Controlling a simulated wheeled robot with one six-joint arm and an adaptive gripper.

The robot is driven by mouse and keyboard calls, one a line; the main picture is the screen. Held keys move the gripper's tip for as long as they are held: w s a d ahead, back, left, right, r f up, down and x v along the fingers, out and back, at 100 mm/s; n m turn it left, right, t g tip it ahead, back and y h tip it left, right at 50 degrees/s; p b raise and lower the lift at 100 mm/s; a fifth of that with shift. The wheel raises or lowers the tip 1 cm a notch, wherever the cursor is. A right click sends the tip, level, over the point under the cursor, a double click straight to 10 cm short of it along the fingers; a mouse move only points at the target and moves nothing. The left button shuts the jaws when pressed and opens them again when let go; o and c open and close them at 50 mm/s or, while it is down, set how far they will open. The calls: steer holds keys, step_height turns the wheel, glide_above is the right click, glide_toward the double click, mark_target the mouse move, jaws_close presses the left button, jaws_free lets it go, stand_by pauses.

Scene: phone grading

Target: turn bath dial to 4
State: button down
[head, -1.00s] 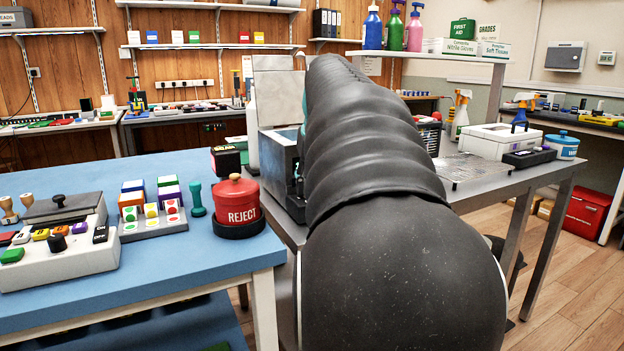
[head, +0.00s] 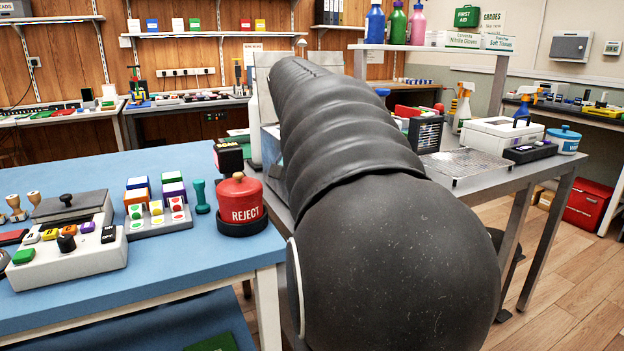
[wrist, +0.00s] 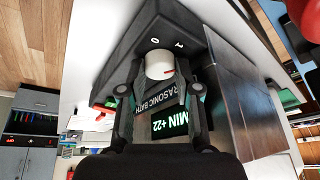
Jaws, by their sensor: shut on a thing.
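The bath dial (wrist: 158,66) is a pale round knob with a red mark on its front, in the wrist view. My gripper (wrist: 157,80) is shut on it, with one dark finger on each side. The digits 0 and 1 show on the dark panel beyond the dial; a 4 is not visible. The red mark's exact setting is hard to tell. In the head view my arm hides the dial, my gripper and most of the bath.
A blue table (head: 150,290) at left holds a red REJECT pot (head: 240,200), a tray of coloured blocks (head: 160,225) and a button box (head: 70,260). Right of my arm are a wire rack (head: 465,168) and a white box (head: 500,135).

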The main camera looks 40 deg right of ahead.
stand_by(0.5)
steer(key=c, duration=0.8)
jaws_free()
steer(key=shift+v, duration=3.95)
